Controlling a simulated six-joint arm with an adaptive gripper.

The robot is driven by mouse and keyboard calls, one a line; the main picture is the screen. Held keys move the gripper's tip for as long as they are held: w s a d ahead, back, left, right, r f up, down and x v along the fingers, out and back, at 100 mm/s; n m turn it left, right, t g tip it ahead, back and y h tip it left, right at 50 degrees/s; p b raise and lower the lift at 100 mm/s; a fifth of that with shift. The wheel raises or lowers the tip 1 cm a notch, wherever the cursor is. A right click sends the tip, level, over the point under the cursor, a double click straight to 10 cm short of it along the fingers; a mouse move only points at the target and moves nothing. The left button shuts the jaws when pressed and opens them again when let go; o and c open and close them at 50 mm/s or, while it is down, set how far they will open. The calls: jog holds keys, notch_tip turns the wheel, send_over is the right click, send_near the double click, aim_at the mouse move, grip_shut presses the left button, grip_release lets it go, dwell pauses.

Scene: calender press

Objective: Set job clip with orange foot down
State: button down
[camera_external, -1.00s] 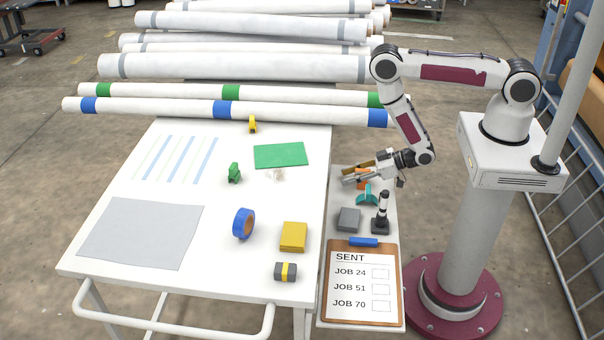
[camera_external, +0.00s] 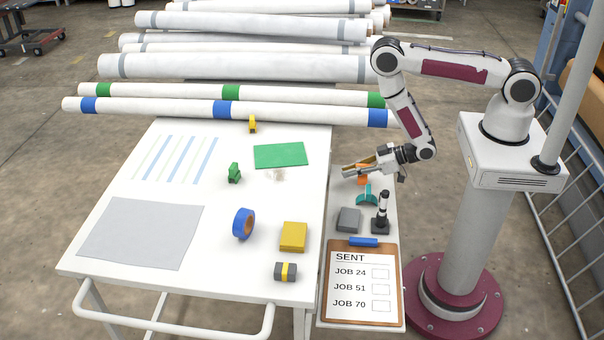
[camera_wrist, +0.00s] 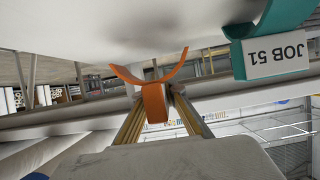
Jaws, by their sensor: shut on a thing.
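An orange clip (camera_wrist: 154,100) with a curved, two-winged part shows in the wrist view, its narrow stem between my fingers. My gripper (camera_wrist: 158,98) is shut on that stem. In the outside view my gripper (camera_external: 352,171) lies nearly level over the back of the side shelf, fingers pointing left. A bit of the orange clip (camera_external: 362,176) shows below the fingers. In the wrist view the curved part faces the white surface; whether it touches is unclear. A teal clip (camera_external: 366,196) stands just in front, and its label in the wrist view (camera_wrist: 277,54) reads JOB 51.
A grey block (camera_external: 348,219) and a black-and-white upright tool (camera_external: 381,215) stand close in front of the clips. A clipboard (camera_external: 331,300) lies at the shelf's front. The white table (camera_external: 180,283) at left holds blue tape, a yellow block and several small items.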

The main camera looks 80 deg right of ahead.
notch_tip(320, 180, up, 8)
dwell(0.6)
jog(key=shift+f, duration=0.1)
jog(key=shift+a, duration=0.15)
dwell(0.6)
jog(key=w+a+r+n+y, duration=0.1)
jog(key=w+a+r, duration=0.3)
jog(key=w+a, duration=0.4)
jog(key=w+a+r+n+y, duration=0.2)
jog(key=w+a+r, duration=0.3)
jog(key=w+a, duration=0.4)
jog(key=w+a+r+n+g+y, duration=0.1)
jog(key=w+a+r, duration=0.3)
jog(key=w+a, duration=0.4)
jog(key=shift+w+a+r+y, duration=0.2)
jog(key=shift+a+y, duration=0.2)
jog(key=shift+a, duration=1.05)
jog(key=shift+f, duration=0.15)
jog(key=shift+f, duration=3)
